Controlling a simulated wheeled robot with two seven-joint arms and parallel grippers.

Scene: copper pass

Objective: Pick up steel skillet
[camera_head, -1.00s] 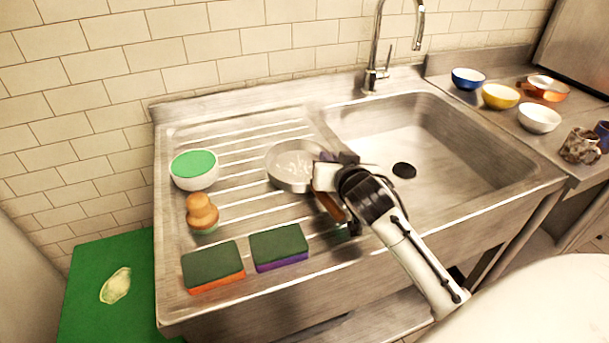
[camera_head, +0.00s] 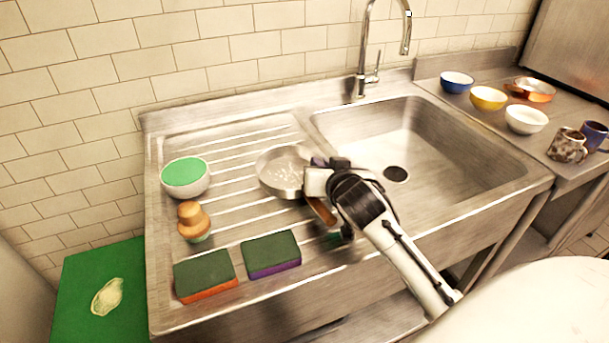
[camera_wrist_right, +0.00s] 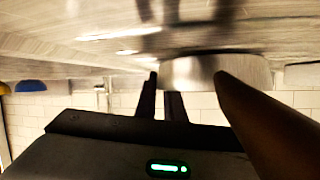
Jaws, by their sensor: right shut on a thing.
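The steel skillet (camera_head: 283,172) is on the ribbed drainboard, left of the sink basin, with light flecks showing inside it. Its brown handle (camera_head: 321,211) points toward the front edge, partly hidden by my right arm. My right gripper (camera_head: 318,180) is at the skillet's near right side, where the handle meets the pan, and is shut on it. In the right wrist view the skillet's side (camera_wrist_right: 215,72) and its dark brown handle (camera_wrist_right: 270,125) show close to the fingers. I cannot tell whether the skillet is clear of the drainboard. My left gripper is not in view.
A white bowl with green inside (camera_head: 186,177), a wooden-knobbed brush (camera_head: 194,220) and two sponges (camera_head: 205,274) (camera_head: 271,254) occupy the drainboard's left and front. The tap (camera_head: 365,55) stands behind the empty basin (camera_head: 420,150). Bowls and mugs (camera_head: 567,145) are at right.

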